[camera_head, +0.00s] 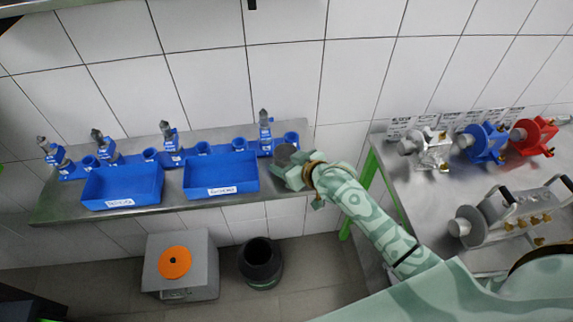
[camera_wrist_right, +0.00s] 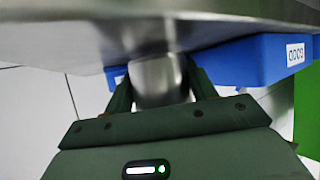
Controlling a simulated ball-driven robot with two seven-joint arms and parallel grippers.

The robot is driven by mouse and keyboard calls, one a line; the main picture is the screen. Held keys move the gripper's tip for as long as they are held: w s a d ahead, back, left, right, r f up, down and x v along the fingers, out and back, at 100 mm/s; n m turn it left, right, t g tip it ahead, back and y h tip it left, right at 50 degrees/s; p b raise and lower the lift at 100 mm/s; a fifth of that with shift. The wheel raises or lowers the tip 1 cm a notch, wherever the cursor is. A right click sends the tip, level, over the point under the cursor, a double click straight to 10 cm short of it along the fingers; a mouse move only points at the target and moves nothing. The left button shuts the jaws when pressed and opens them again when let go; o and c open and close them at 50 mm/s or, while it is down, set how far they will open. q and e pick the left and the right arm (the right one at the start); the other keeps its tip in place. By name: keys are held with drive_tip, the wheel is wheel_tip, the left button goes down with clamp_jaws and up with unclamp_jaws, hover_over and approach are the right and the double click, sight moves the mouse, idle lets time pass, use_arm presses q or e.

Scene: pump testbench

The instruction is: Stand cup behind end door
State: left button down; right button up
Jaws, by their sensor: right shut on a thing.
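A grey metal cup (camera_head: 284,153) is at the right end of the narrow metal shelf, just right of the right-hand blue bin. My right gripper (camera_head: 289,170) is shut on it, reaching in from the right. In the right wrist view the shiny cup (camera_wrist_right: 158,80) sits between the two dark fingers (camera_wrist_right: 160,92), close to the shelf surface (camera_wrist_right: 70,35). I cannot tell whether the cup touches the shelf. No end door can be made out. My left gripper is not in view.
Two labelled blue bins (camera_head: 122,186) (camera_head: 221,174) stand on the shelf (camera_head: 60,212), with blue-based fittings behind them. A grey box with an orange disc (camera_head: 181,268) and a black bin (camera_head: 261,262) stand on the floor. A metal table (camera_head: 430,190) with coloured pumps is at right.

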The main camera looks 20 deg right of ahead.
drive_tip(key=shift+f, duration=0.3)
drive_tip(key=o, duration=1)
drive_tip(key=shift+o, duration=0.2)
